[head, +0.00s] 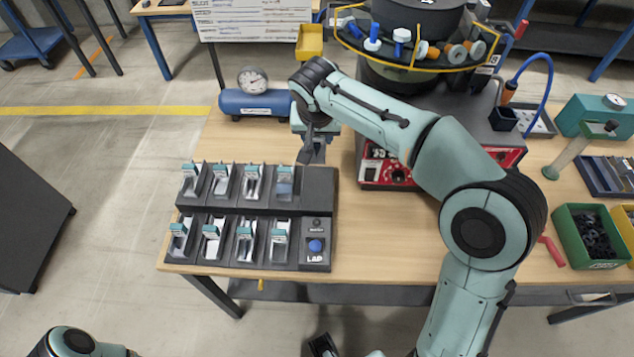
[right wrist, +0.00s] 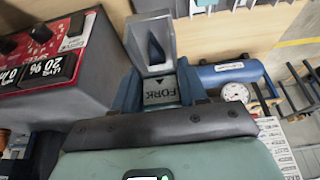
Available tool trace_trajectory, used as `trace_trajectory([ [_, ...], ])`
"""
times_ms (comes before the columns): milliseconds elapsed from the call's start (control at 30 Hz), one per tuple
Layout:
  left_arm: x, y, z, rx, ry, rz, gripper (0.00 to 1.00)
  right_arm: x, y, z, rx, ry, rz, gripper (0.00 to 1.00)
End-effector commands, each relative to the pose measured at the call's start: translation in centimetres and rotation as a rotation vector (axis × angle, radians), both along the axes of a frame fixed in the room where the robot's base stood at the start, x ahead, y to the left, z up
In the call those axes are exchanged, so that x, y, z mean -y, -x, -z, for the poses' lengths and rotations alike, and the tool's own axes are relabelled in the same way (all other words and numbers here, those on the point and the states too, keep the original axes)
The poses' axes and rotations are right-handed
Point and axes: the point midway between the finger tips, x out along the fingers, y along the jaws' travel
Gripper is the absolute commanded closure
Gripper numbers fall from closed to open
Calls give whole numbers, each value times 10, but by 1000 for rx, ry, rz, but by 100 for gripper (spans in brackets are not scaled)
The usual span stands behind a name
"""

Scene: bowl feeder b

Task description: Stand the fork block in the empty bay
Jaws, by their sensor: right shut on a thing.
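My right gripper (head: 314,150) is above the back right corner of the dark block rack (head: 240,207). In the right wrist view my right gripper (right wrist: 158,82) is shut on the grey fork block (right wrist: 137,45), with a finger on each side. The block has a pointed dark slot and a label reading FORK with an arrow. In the head view the fork block is mostly hidden by the gripper. The empty bay (head: 317,190) seems to be the back row's rightmost place, just below the gripper in the picture.
Several teal-topped blocks (head: 253,182) fill the other bays in two rows. A blue button panel (head: 316,245) is at the front right. A blue tank with a gauge (head: 255,102) stands behind the rack. The feeder's red control panel (head: 388,170) is close on the right.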

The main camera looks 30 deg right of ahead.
Motion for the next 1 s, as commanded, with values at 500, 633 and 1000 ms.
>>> trace_trajectory([
  [500, 0, 0, 17, 8, -1, -3, 57, 0, 0, 115, 0, 2, -1, 97],
  [633, 0, 0, 17, 9, -1, -3, 57, 0, 0, 122, 0, 2, -1, 97],
  [1000, 0, -2, 21, 16, -3, -4, 57, 1, 0, 161, 1, 1, -1, 97],
])
